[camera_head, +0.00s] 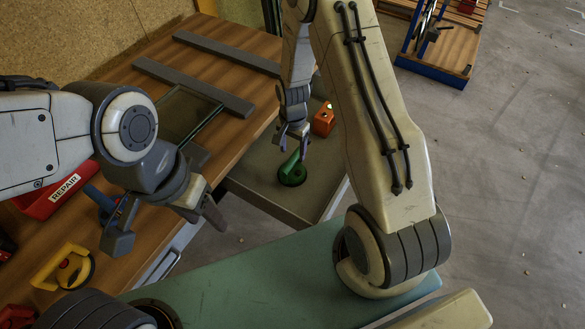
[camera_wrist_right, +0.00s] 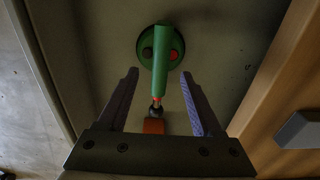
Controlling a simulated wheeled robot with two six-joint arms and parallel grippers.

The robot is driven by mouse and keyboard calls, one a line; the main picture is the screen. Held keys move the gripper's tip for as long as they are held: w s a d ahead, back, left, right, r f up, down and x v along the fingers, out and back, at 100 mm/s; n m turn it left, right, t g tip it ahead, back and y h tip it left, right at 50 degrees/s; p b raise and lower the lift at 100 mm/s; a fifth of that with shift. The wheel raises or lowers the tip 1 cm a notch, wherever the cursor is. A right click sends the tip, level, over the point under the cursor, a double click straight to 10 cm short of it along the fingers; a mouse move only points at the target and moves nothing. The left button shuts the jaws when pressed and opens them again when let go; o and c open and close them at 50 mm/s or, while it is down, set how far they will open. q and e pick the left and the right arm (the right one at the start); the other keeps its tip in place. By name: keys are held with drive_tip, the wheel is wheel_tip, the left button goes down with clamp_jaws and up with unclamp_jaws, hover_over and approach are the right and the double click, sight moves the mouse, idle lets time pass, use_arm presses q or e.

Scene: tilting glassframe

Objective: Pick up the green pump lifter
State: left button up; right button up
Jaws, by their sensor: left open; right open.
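The green pump lifter (camera_head: 292,172) lies in an open drawer, with a round base and a bar-like handle. In the right wrist view its handle (camera_wrist_right: 161,62) runs lengthwise between my fingers, with the round base behind its upper part. My right gripper (camera_head: 292,148) is open and points down into the drawer at the lifter; its fingers (camera_wrist_right: 158,78) stand either side of the handle with visible gaps. I cannot tell the exact height. My left gripper (camera_head: 165,228) is open and empty over the front of the wooden bench.
An orange object (camera_head: 323,120) is in the drawer (camera_head: 256,160) beyond the lifter. On the bench are a framed glass pane (camera_head: 182,112), grey bars (camera_head: 190,86), a red REPAIR box (camera_head: 45,203) and a yellow lifter (camera_head: 66,268). A blue-edged trolley (camera_head: 445,60) stands at the back right.

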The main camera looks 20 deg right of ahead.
sight(292, 159)
drive_tip(key=shift+a+f+p, duration=0.1)
drive_tip(key=shift+f+p, duration=0.3)
drive_tip(key=shift+f, duration=2.5)
drive_tip(key=shift+f, duration=0.25)
clamp_jaws()
